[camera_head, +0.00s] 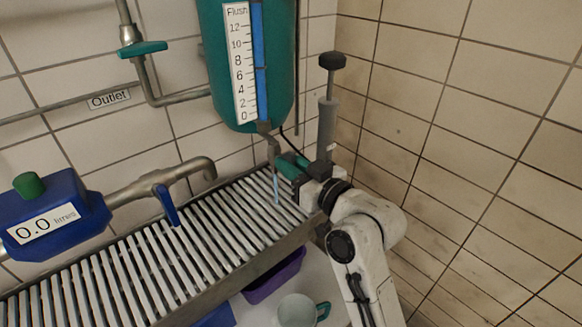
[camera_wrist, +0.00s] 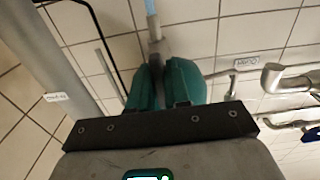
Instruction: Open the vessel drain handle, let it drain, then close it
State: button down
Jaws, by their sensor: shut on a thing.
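The teal vessel (camera_head: 215,70) hangs on the tiled wall. Its white scale (camera_head: 239,65) runs from 0 to 12, and a blue column (camera_head: 262,60) stands beside it. A drain spout (camera_head: 272,145) comes from the vessel's underside, and a thin light blue stream (camera_head: 276,188) falls from it to the slatted rack. My gripper (camera_head: 291,165) reaches in from the right beside the spout. In the wrist view its teal fingers (camera_wrist: 158,75) are closed together at the spout (camera_wrist: 156,42), shut on the drain handle, which they hide. The stream (camera_wrist: 151,8) shows there too.
The slatted metal rack (camera_head: 150,270) lies below. A blue meter (camera_head: 60,215) reading 0.0 litres and a blue-handled tap (camera_head: 166,205) stand left. A green-handled outlet valve (camera_head: 143,50) is upper left. A black-knobbed grey cylinder (camera_head: 326,125) stands close to my gripper. A mug (camera_head: 297,311) is below.

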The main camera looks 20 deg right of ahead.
jog(key=shift+f, duration=0.1)
dwell(0.3)
jog(key=c, duration=1.2)
grip_release()
jog(key=v, duration=1)
jog(key=shift+s+d, duration=0.15)
jog(key=shift+s, duration=0.25)
jog(key=s+f+m+g+h, duration=0.1)
jog(key=s+f+g, duration=0.35)
jog(key=f, duration=0.55)
jog(key=s+f+m+g+h, duration=0.1)
jog(key=s+f+g+h, duration=0.1)
jog(key=s+f+g, duration=0.5)
jog(key=s+d+f+m+g+h, duration=0.1)
jog(key=s+d+f+g, duration=0.1)
jog(key=s+f, duration=0.5)
jog(key=s+d+f+m+g+h, duration=0.1)
jog(key=s+d+f+g+h, duration=0.15)
jog(key=s+f, duration=0.4)
jog(key=shift+y, duration=0.35)
jog(key=r+p, duration=0.5)
jog(key=r, duration=0.1)
jog(key=s+r+p, duration=0.1)
jog(key=r+p, duration=0.5)
jog(key=s+r+p, duration=0.1)
jog(key=r+p, duration=0.5)
jog(key=shift+s+r, duration=0.25)
